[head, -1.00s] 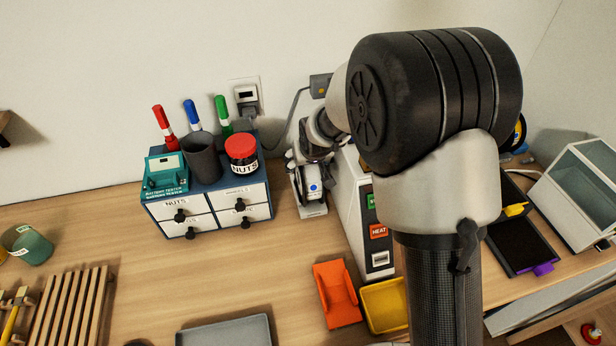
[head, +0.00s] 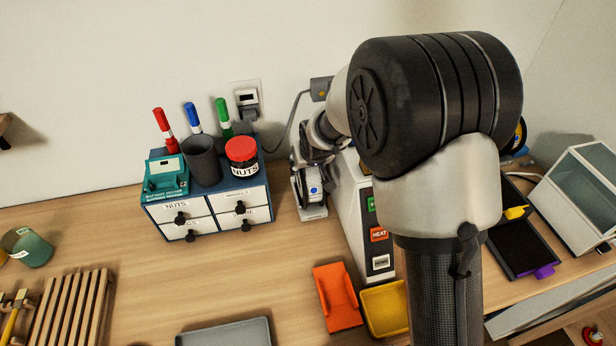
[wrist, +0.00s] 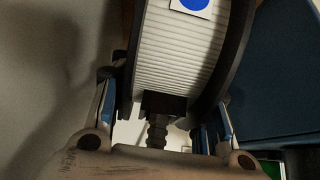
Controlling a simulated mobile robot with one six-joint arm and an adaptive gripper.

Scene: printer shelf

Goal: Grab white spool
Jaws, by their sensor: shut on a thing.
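The white spool, with white ribbed windings between dark flanges and a blue dot on a white label, stands upright between the drawer unit and the white machine in the head view (head: 312,178). It fills the upper middle of the wrist view (wrist: 180,50). My gripper (head: 312,160) is at the spool from behind and above. In the wrist view its two blue-edged fingers (wrist: 163,112) lie on either side of the spool, at the outer faces of its flanges, and are shut on it. The fingertips are partly hidden behind the flanges.
A blue drawer unit (head: 207,212) with cups and markers stands left of the spool. A white machine (head: 350,215) labelled HEAT stands close on the right. Orange (head: 337,297) and yellow (head: 385,307) bins are in front. Bare wood lies in front of the drawers.

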